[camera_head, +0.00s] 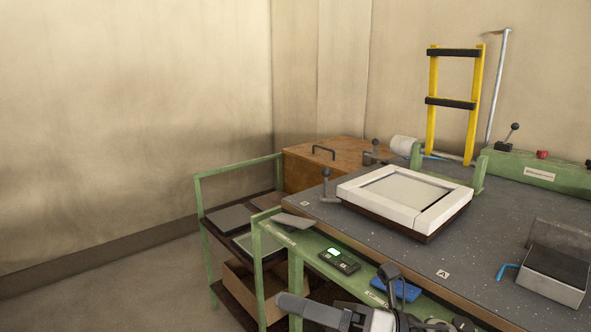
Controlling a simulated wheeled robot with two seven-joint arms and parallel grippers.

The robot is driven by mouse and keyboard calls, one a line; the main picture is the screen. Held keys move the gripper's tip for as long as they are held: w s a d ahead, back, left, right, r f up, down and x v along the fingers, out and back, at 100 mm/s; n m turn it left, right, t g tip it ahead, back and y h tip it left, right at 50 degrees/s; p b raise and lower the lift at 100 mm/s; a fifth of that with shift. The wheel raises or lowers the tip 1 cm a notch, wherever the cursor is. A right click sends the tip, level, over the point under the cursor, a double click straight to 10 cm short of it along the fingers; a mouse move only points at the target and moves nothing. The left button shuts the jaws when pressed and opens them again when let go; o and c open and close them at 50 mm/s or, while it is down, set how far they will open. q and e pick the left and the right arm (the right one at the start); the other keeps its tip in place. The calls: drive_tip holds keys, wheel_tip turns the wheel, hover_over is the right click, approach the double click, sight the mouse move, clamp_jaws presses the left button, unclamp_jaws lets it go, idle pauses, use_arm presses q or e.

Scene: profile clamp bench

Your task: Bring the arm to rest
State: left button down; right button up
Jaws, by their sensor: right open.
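My right gripper (384,299) is at the bottom edge, in front of the bench's near green rail. It is open, with nothing seen between its fingers. Dark, grey and white parts of my right arm show around it and are partly cut off by the frame. My left gripper is not in view.
A white frame (360,183) on a dark base lies on the speckled grey bench (480,225). A blue item (397,289) and a black device (339,260) lie close behind my gripper. A grey block (553,272) with a blue handle is at right. A green cart (203,245) stands left; floor beyond is clear.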

drive_tip(key=w+d+f+m+t+h, duration=0.1)
drive_tip(key=d+f+m+t+h, duration=0.3)
drive_tip(key=m, duration=0.5)
drive_tip(key=d+f+m+t+h+p, duration=0.1)
drive_tip(key=f+m+t+h, duration=0.15)
drive_tip(key=m+t, duration=0.5)
drive_tip(key=w+d+f+m+t+h, duration=0.1)
drive_tip(key=d+f+m+t+h, duration=0.3)
drive_tip(key=m, duration=0.7)
use_arm(q)
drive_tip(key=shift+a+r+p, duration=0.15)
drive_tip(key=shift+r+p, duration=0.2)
drive_tip(key=shift+p, duration=0.1)
use_arm(e)
drive_tip(key=s+d+f+m+g+h, duration=0.4)
drive_tip(key=s+f+m+g+h, duration=0.3)
drive_tip(key=s+f+m, duration=0.5)
wheel_tip(320, 180, down, 3)
drive_tip(key=shift+s+d+r+m+g, duration=0.2)
drive_tip(key=shift+s+m+g, duration=0.25)
drive_tip(key=shift+m, duration=0.4)
